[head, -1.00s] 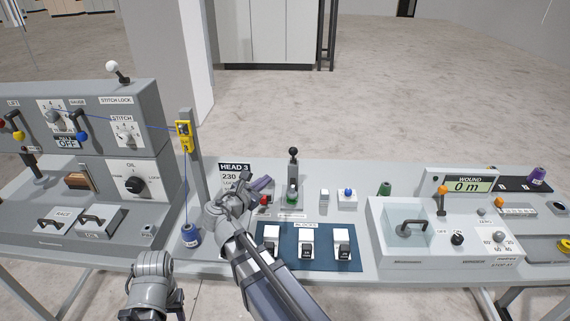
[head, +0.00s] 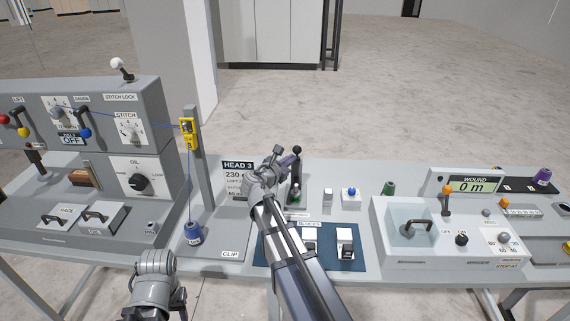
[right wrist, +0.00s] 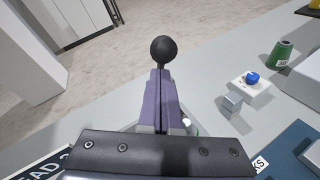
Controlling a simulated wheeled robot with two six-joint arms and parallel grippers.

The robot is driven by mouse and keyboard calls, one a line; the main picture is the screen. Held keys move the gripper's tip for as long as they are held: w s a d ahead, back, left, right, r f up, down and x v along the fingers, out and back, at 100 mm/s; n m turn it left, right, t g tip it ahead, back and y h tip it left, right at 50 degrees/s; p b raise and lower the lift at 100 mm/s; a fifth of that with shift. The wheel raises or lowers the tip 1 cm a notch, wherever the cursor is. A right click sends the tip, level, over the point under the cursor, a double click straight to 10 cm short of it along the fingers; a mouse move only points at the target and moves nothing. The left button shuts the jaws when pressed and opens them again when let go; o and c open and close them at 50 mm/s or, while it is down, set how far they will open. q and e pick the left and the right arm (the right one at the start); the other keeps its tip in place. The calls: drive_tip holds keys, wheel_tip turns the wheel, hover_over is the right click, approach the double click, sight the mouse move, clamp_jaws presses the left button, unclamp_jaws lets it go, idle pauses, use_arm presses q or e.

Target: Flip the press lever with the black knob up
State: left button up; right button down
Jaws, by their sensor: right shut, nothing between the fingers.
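A small grey block (head: 328,195), a blue button (head: 351,193) and a green spool (head: 388,188) stand right of the lever. A post with a yellow thread guide (head: 187,133) rises at left. A white winder box (head: 390,205) stands at right.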

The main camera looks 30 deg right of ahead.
drive_tip(key=shift+d, duration=0.1)
idle(0.3)
drive_tip(key=w+d+r+n+g+y+p, duration=0.3)
drive_tip(key=w+g+y+p, duration=0.3)
drive_tip(key=p, duration=1.1)
drive_tip(key=g, duration=0.2)
drive_tip(key=shift+d+r+g+y+p, duration=0.3)
drive_tip(key=shift+d+r+y, duration=0.05)
drive_tip(key=shift+y, duration=0.05)
drive_tip(key=shift+r, duration=0.1)
drive_tip(key=shift+r+p, duration=0.7)
drive_tip(key=shift+p, duration=0.1)
